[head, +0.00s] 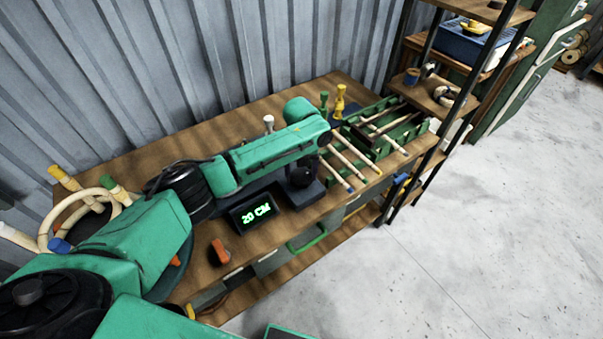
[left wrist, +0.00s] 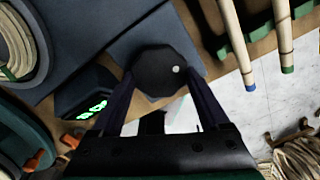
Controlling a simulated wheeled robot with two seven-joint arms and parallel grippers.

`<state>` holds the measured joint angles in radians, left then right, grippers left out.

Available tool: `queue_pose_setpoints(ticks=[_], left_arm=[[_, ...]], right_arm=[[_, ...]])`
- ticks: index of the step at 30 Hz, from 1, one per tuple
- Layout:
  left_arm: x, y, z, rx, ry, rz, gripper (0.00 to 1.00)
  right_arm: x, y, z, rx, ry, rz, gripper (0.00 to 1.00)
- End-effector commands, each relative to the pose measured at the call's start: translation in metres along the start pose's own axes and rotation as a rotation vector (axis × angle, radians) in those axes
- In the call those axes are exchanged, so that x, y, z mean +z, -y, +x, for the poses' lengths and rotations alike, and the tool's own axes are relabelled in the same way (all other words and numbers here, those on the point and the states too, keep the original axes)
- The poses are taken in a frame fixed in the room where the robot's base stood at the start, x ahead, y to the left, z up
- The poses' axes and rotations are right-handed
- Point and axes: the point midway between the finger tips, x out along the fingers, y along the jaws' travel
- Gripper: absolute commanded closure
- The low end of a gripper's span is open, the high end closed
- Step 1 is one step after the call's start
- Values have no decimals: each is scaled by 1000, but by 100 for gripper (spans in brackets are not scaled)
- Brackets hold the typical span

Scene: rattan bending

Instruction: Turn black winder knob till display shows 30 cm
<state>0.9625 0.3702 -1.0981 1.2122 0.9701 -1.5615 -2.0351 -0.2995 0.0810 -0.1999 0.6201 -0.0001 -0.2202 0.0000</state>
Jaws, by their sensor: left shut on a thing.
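The display (head: 257,213) stands on the bench and reads 20 CM in green digits. It also shows in the left wrist view (left wrist: 92,106), where its reading is tilted and hard to make out. The black winder knob (left wrist: 162,72) is a dark many-sided knob with a small white dot at its right side. My left gripper (left wrist: 163,88) is shut on the knob, with one finger on each side of it. In the head view my left gripper (head: 301,177) is a dark shape at the bench front, right of the display. My right gripper is not in view.
A green rack (head: 372,125) with rattan sticks (head: 347,160) lies right of the knob. A coil of rattan (head: 62,222) lies at the left of the bench. An orange-handled tool (head: 219,251) lies near the front edge. A shelf (head: 440,97) stands at the right.

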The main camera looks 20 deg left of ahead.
Motion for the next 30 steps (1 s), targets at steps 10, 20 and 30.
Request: queue_pose_setpoints(ticks=[10, 20, 30], left_arm=[[1, 0, -1, -3, 2, 204, 77], [1, 0, -2, -3, 3, 263, 77], [1, 0, -2, -3, 3, 263, 18]], right_arm=[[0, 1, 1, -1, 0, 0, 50], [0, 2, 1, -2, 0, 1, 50], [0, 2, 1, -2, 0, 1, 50]])
